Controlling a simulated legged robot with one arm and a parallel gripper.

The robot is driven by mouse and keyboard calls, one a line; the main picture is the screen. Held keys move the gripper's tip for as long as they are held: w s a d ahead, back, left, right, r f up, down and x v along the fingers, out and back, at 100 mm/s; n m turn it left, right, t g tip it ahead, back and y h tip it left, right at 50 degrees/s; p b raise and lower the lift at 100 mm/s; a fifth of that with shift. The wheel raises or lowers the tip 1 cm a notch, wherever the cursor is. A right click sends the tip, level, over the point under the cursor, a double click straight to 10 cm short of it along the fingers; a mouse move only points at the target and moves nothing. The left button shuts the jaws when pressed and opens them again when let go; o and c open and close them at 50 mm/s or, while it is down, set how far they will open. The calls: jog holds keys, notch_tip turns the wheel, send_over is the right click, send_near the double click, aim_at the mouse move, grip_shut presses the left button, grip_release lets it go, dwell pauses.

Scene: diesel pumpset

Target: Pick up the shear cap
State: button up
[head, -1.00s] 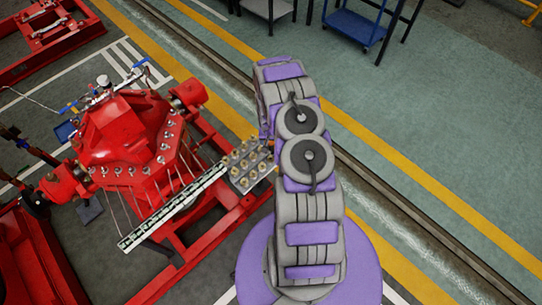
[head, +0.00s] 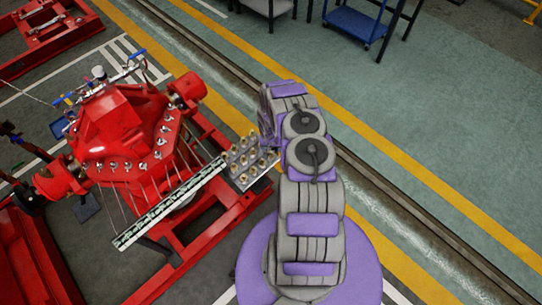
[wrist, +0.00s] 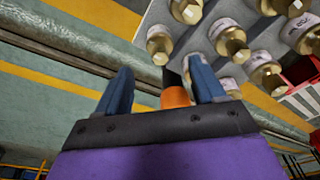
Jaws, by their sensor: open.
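Several brass caps with white labelled bands stand on a grey plate, seen at the top of the wrist view. One brass cap (wrist: 230,42) is just beyond my right finger, and another cap (wrist: 160,45) is beyond the space between the fingers. I cannot tell which is the shear cap. My gripper (wrist: 160,70) is open, with its two blue fingers apart from the caps. An orange and black piece (wrist: 175,96) shows between the fingers; I cannot tell what it is. In the head view the plate (head: 243,180) is beside my arm, which hides most of the gripper.
A red pump machine (head: 125,135) on a red frame stands left of the plate. A long pale slotted rail (head: 170,205) runs in front of it. A blue cart (head: 355,25) is at the back. The green floor (head: 440,110) on the right is clear.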

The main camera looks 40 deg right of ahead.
aim_at(271, 151)
notch_tip(271, 151, down, 5)
jog(key=shift+w+r+b, duration=0.15)
jog(key=shift+r+b, duration=0.05)
jog(key=shift+b, duration=0.6)
jog(key=shift+d+f, duration=0.15)
jog(key=shift+f, duration=0.05)
jog(key=shift+c, duration=0.3)
jog(key=c, duration=1)
jog(key=shift+r, duration=0.15)
jog(key=shift+c, duration=0.2)
notch_tip(271, 151, up, 9)
jog(key=p, duration=0.3)
jog(key=shift+r, duration=0.4)
jog(key=shift+c, duration=0.5)
